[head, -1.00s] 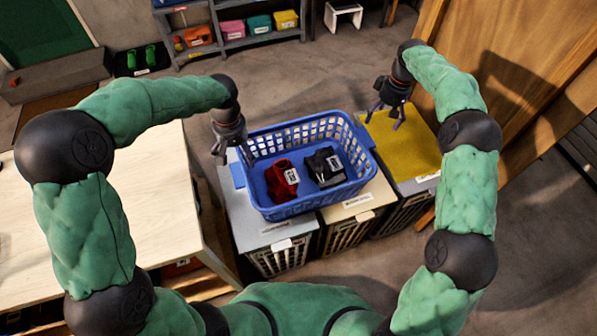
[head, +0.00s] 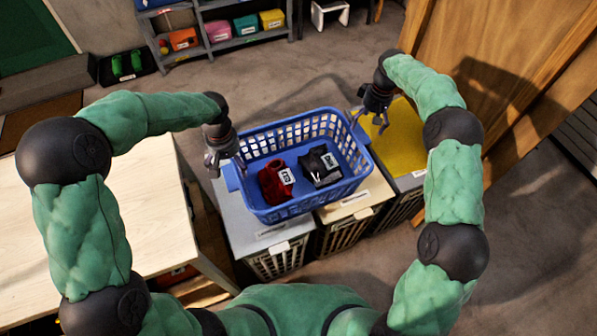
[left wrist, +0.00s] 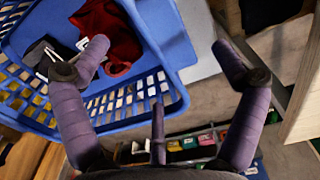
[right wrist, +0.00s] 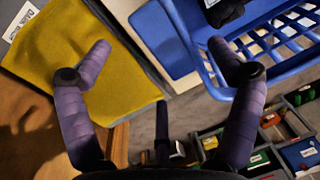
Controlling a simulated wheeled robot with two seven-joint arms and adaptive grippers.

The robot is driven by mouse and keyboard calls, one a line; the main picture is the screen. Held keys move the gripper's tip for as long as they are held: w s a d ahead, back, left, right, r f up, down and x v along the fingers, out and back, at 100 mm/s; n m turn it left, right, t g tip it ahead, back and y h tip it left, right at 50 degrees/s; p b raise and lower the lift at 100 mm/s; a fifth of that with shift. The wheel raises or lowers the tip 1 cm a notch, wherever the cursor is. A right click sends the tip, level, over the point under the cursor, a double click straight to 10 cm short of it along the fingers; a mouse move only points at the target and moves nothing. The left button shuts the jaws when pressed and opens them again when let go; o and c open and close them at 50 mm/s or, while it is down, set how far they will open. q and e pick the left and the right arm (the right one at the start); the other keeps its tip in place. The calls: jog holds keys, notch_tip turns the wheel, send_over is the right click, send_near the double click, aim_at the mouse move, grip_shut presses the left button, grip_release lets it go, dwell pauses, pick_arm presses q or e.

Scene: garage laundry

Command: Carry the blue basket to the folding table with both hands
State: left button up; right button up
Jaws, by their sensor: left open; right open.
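The blue basket (head: 333,187) sits on the grey and cream hamper lids in the head view. A dark red folded cloth (head: 272,183) and a black one (head: 318,166), both with white labels, lie inside it. My left gripper (head: 226,170) is open at the basket's left side, above its handle. In the left wrist view the basket wall (left wrist: 150,100) runs near one finger. My right gripper (head: 375,125) is open at the basket's far right corner. In the right wrist view the basket (right wrist: 185,40) shows at the right finger. I cannot tell whether either gripper touches it.
The pale wooden folding table (head: 100,200) stands to the left, beside the hampers. A yellow cloth (head: 405,150) covers the right hamper lid. A wooden panel (head: 500,60) leans at the right. A shelf with coloured bins (head: 220,30) stands behind, past open floor.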

aim_at(235, 174)
pick_arm(q)
notch_tip(235, 174, down, 7)
jog(key=shift+r, duration=0.1)
pick_arm(e)
jog(key=f, duration=0.4)
jog(key=a+f, duration=0.1)
jog(key=f, duration=0.2)
jog(key=shift+s, duration=0.15)
pick_arm(q)
jog(key=c, duration=1.7)
pick_arm(e)
jog(key=c, duration=1.7)
jog(key=shift+r, duration=0.1)
